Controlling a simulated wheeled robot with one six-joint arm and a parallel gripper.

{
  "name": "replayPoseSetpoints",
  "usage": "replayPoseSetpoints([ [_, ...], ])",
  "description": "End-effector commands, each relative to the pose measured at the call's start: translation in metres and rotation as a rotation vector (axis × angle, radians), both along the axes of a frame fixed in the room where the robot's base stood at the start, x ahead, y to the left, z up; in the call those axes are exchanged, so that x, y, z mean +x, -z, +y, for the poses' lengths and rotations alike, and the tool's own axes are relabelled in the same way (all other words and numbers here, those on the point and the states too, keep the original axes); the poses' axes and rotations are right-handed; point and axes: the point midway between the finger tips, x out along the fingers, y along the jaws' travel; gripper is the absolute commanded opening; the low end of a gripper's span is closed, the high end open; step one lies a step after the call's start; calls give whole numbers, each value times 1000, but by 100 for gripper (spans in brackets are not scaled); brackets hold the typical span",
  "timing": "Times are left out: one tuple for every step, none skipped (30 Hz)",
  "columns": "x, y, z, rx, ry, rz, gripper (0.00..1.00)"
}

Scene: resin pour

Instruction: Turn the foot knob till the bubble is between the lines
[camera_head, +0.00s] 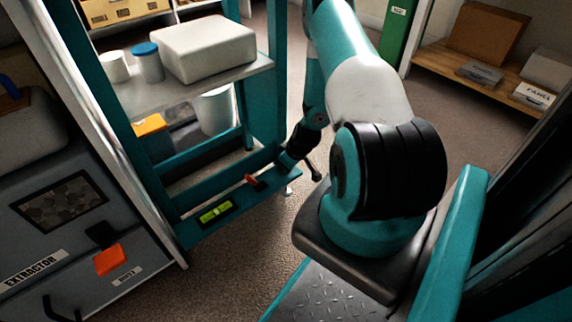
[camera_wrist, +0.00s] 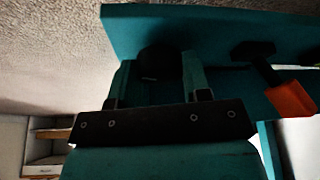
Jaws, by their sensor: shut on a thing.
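A spirit level (camera_head: 216,212) with a bright green vial sits on the lower teal beam of the rack. The vial is too small for me to tell where the bubble lies against the lines. My gripper (camera_head: 284,165) is at the right end of this beam, above a small pale foot (camera_head: 288,191). In the wrist view the dark round foot knob (camera_wrist: 160,62) sits between the fingers of my gripper (camera_wrist: 158,78), which is shut on it. The fingers hide the knob in the head view.
An orange-handled lever (camera_head: 255,183) stands on the beam between the level and my gripper, and shows close on the right in the wrist view (camera_wrist: 290,98). The rack shelf (camera_head: 190,91) holds a white block and jars. A grey extractor cabinet (camera_head: 60,240) stands left. Carpet in front is clear.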

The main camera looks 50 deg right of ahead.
Motion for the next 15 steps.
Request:
replayPoseSetpoints([
  [2,0,1,1,-3,-5,20],
  [2,0,1,1,-3,-6,20],
  [2,0,1,1,-3,-6,20],
  [2,0,1,1,-3,-6,20],
  [2,0,1,1,-3,-6,20],
  [2,0,1,1,-3,-6,20],
  [2,0,1,2,-2,-6,20],
  [2,0,1,1,-1,-6,20],
  [2,0,1,1,-1,-6,20],
  [2,0,1,1,-1,-6,51],
  [2,0,1,1,-1,-5,58],
  [2,0,0,1,-1,-5,67],
  [2,0,0,1,-1,-4,69],
  [1,0,0,1,0,-4,69],
  [1,0,0,0,0,-3,69],
])
